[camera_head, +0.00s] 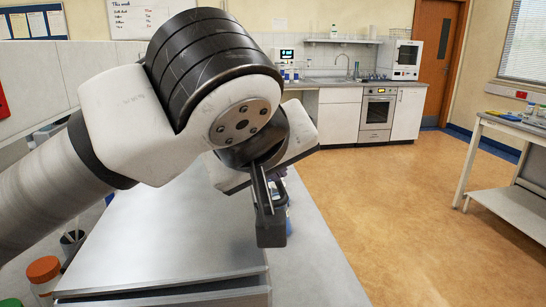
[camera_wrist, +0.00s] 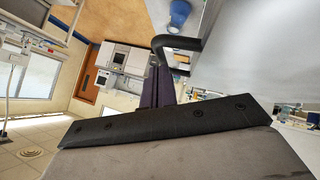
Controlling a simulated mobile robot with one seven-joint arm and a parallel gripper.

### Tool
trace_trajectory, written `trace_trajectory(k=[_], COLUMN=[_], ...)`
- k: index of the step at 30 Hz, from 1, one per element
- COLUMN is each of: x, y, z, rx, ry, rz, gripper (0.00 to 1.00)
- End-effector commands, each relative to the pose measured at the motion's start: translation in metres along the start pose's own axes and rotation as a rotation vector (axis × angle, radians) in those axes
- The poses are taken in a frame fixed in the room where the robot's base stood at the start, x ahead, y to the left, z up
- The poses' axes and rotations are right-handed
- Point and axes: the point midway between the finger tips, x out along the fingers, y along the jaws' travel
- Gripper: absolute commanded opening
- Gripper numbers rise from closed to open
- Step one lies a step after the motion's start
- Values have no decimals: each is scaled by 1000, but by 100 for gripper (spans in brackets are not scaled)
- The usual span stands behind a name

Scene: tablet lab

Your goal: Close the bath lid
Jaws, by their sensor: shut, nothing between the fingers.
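The bath's lid (camera_head: 170,230) is a broad silver metal panel at the lower left of the head view, under my arm. It lies flat or nearly flat there; I cannot tell whether it is fully down. In the wrist view a pale grey panel (camera_wrist: 255,50), which looks like the lid, fills the right side. A black bar handle (camera_wrist: 178,42) sticks out from its left edge. My gripper (camera_head: 270,222) is shut and empty, pointing down by the lid's right edge. Its dark fingers (camera_wrist: 159,88) are just below the handle in the wrist view; contact cannot be told.
An orange-capped bottle (camera_head: 43,272) and a dark cup (camera_head: 72,241) stand left of the bath. The pale bench top (camera_head: 325,265) is narrow on its right. Open floor (camera_head: 420,220) lies beyond. A side table (camera_head: 520,128) stands at the right.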

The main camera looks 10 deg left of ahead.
Motion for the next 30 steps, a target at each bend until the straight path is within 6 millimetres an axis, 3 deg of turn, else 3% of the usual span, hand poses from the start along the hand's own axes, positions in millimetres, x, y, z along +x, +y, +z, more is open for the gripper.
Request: trace_trajectory(k=[9, 30], x=[11, 6], y=[-7, -2], z=[11, 12], rx=[0, 6], ry=[0, -10], rz=[0, -4], gripper=[0, 0])
